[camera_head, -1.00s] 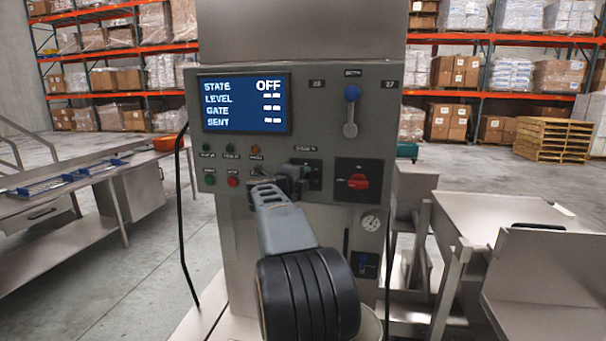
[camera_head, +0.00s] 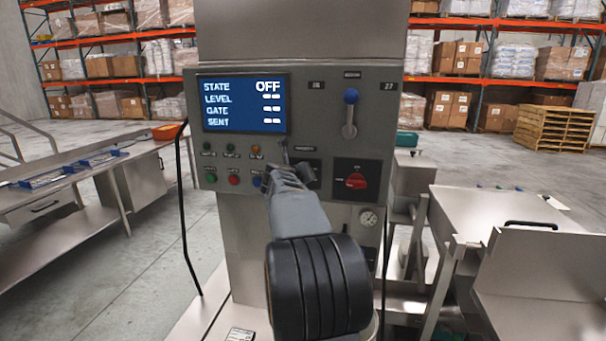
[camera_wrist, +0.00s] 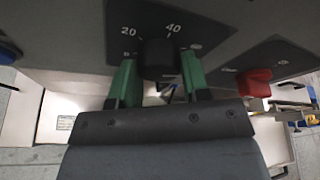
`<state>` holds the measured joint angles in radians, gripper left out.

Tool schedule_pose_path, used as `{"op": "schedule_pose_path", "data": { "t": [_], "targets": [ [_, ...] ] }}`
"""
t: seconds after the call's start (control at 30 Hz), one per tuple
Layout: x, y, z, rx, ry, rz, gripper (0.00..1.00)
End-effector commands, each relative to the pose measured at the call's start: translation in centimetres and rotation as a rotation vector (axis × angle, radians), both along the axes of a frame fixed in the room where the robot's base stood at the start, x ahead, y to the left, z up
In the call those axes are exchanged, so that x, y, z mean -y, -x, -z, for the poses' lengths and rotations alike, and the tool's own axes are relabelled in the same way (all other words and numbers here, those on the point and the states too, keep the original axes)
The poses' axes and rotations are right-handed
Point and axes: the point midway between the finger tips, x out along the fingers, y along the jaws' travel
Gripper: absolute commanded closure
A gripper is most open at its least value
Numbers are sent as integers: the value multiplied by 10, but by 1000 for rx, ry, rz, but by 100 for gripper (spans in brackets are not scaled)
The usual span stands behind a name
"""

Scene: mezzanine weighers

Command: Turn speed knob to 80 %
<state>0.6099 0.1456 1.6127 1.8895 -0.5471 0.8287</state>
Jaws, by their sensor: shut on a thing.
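The speed knob (camera_wrist: 158,58) is a black knob on a dark dial plate (camera_wrist: 148,18) in the wrist view. The marks 0, 20 and 40 show around it, and another mark to the right is too blurred to read. The green fingers of my gripper (camera_wrist: 158,78) stand on both sides of the knob, shut on it. Where the knob's pointer stands cannot be made out. In the head view my gripper (camera_head: 295,168) is at the panel's middle, and my arm hides the knob and part of its plate.
The grey control panel (camera_head: 230,152) carries a blue screen (camera_head: 243,103) reading STATE OFF. A red rotary switch (camera_head: 356,181) sits right of the knob; it also shows in the wrist view (camera_wrist: 254,82). A blue-topped lever (camera_head: 350,112) is above. Several small buttons (camera_head: 233,180) sit left.

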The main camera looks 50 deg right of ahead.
Motion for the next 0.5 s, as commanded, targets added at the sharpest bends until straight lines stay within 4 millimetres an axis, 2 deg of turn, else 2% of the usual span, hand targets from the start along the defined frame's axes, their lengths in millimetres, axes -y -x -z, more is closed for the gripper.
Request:
{"op": "schedule_pose_path", "data": {
  "t": [0.5],
  "targets": [
    [0,1,-2,413,-256,-3,81]
  ]
}}
